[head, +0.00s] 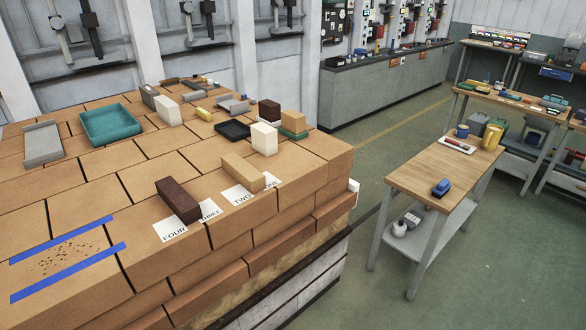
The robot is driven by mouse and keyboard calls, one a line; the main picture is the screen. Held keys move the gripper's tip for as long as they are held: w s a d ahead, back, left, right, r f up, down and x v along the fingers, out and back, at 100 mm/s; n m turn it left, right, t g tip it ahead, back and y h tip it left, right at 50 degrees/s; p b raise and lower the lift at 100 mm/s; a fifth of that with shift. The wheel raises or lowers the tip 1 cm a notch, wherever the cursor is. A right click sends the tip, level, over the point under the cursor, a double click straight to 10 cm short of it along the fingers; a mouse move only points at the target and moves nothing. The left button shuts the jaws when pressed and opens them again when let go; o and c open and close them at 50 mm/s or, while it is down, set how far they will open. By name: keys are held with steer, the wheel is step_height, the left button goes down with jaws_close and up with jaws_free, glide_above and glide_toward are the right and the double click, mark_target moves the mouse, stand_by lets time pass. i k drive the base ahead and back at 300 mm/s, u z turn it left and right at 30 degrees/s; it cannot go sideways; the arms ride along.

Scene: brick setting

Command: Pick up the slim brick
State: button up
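Several bricks stand on a large brick-topped platform (130,185) in the head view. A dark brown brick (178,201) lies by the paper labels FOUR (170,233) and THREE (210,209). A tan brick (243,173) lies by label TWO (237,195). A white brick (264,139) stands upright behind it. Another tan brick (293,122) stands on a thin green piece (293,135) at the right. A dark brick (269,110) and a cream brick (168,111) are farther back. I cannot tell for sure which is the slim brick. My gripper is not in view.
Behind the bricks are a teal tray (108,137), a black tray (232,131), a grey slab (43,145) and a yellow cylinder (204,114). Blue tape strips (70,275) mark the near left. A wooden table (440,176) stands right across green floor (520,240).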

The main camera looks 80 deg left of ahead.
mark_target(244, 173)
steer(key=i, duration=0.8)
steer(key=u, duration=4.25)
steer(key=i, duration=1.05)
steer(key=z, duration=0.05)
